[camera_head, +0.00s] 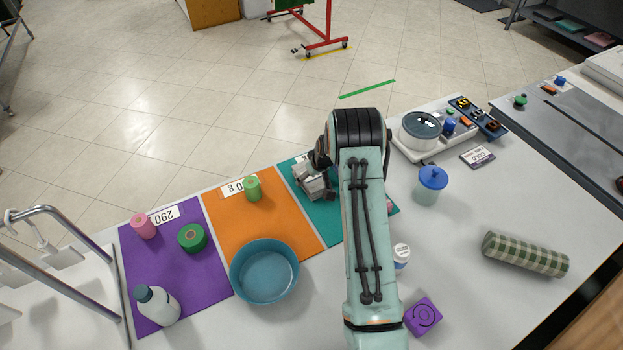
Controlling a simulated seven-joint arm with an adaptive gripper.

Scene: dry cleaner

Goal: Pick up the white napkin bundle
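I cannot make out a plain white napkin bundle in this view. A rolled green-and-white checked cloth (525,254) lies on the right side of the white table. My gripper (315,187) is over the teal mat (335,232), left of my forearm. It looks like grey, blocky metal, and its fingertips are too small and covered to read. I cannot tell whether it is open or shut or holds anything. My arm hides part of the teal mat. A small pinkish bit (389,204) shows at the arm's right edge.
A blue bowl (264,271) and green spool (252,188) are on the orange mat (222,222). The purple mat (207,291) holds a bottle (158,305) and two spools. A blue-lidded jar (430,187), pill bottle (401,257) and purple box (423,316) stand right of my arm.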

